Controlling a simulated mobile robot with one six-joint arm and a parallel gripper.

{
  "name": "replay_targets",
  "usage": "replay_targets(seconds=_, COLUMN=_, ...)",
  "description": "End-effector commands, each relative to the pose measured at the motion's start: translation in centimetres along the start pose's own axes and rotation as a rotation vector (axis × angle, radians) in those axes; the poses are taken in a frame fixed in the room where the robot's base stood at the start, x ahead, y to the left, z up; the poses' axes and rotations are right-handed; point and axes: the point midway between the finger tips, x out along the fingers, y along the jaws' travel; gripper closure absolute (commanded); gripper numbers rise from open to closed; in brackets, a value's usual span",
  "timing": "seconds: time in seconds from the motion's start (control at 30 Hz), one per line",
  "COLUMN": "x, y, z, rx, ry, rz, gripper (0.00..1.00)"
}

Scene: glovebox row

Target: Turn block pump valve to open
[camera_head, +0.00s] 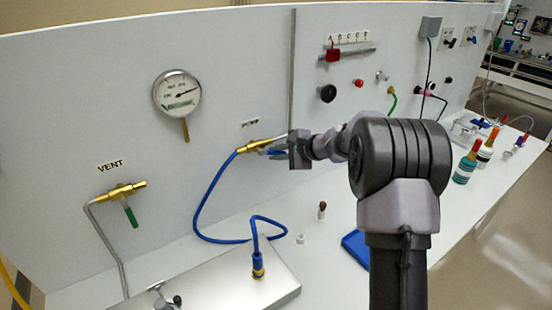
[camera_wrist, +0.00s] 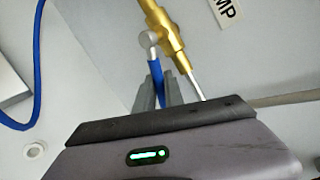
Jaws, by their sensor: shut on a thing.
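The pump valve (camera_head: 258,145) is a brass fitting on the white wall panel, under a small label partly hidden by glare and distance. In the wrist view the brass valve body (camera_wrist: 166,32) runs diagonally, with part of the label reading "MP" beside it. Its blue lever handle (camera_wrist: 156,80) extends from a round silver pivot down between my gripper's fingers. My gripper (camera_head: 290,151) is at the valve's right side in the head view and is shut on the blue handle. The fingertips (camera_wrist: 160,95) show on both sides of the handle. A blue hose (camera_head: 205,205) leaves the valve's left end.
A VENT valve (camera_head: 122,190) with a green handle sits on the panel at left. A gauge (camera_head: 177,94) is above. A metal plate (camera_head: 215,285) holds the hose's other end. Small bottles (camera_head: 467,165) and a blue tray (camera_head: 356,246) are on the bench at right.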

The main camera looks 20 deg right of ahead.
Motion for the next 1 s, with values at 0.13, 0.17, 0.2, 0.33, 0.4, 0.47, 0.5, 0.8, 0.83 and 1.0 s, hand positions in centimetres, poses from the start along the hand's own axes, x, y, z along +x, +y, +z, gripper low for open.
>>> replay_targets(seconds=0.13, x=-0.03, y=-0.02, z=-0.02, rx=-0.013, ry=0.009, rz=0.001, gripper=1.00)
replay_targets(seconds=0.17, x=-0.04, y=-0.04, z=-0.02, rx=-0.015, ry=0.010, rz=0.001, gripper=1.00)
replay_targets(seconds=0.2, x=-0.05, y=-0.06, z=-0.01, rx=-0.016, ry=0.011, rz=0.001, gripper=1.00)
replay_targets(seconds=0.33, x=-0.06, y=-0.07, z=0.00, rx=-0.016, ry=0.011, rz=0.001, gripper=1.00)
replay_targets(seconds=0.4, x=-0.06, y=-0.08, z=0.00, rx=-0.016, ry=0.011, rz=0.001, gripper=1.00)
replay_targets(seconds=0.47, x=-0.06, y=-0.08, z=0.01, rx=-0.016, ry=0.011, rz=0.001, gripper=1.00)
replay_targets(seconds=0.5, x=-0.06, y=-0.08, z=0.01, rx=-0.016, ry=0.010, rz=0.001, gripper=1.00)
replay_targets(seconds=0.8, x=-0.06, y=-0.12, z=0.03, rx=-0.015, ry=0.010, rz=0.000, gripper=0.65)
replay_targets(seconds=0.83, x=-0.07, y=-0.13, z=0.03, rx=-0.015, ry=0.009, rz=0.000, gripper=0.65)
replay_targets(seconds=1.0, x=0.08, y=0.17, z=0.21, rx=0.098, ry=-0.063, rz=0.003, gripper=0.65)
